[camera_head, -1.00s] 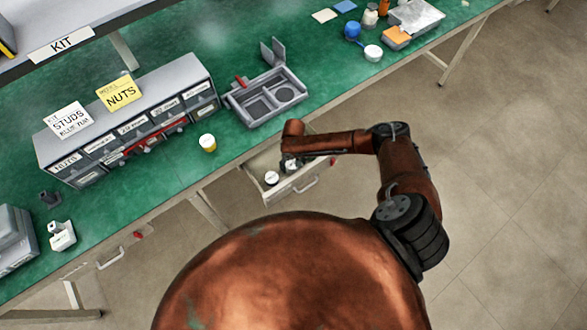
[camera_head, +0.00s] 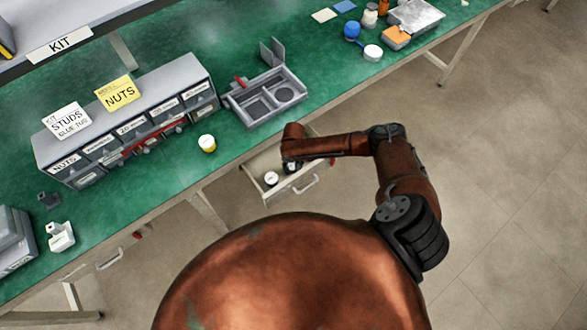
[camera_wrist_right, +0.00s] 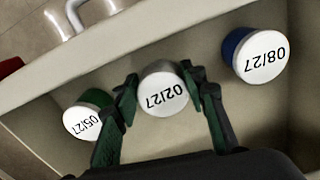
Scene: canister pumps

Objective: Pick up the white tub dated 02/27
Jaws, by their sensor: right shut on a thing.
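The tub dated 02/27 (camera_wrist_right: 163,90) shows its white lid in the right wrist view, inside the open drawer (camera_head: 315,177). My right gripper (camera_wrist_right: 162,88) is shut on it, with one dark green finger on each side of the tub. In the head view my right gripper (camera_head: 291,166) reaches down into the drawer and mostly hides what it holds. A green tub dated 05/27 (camera_wrist_right: 84,122) is just left of the fingers in the wrist view. A blue tub dated 08/27 (camera_wrist_right: 258,55) is to the right, apart from them. My left gripper is out of view.
The drawer's front wall and handle (camera_head: 306,187) are close to the gripper. The floor right of the drawer is clear.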

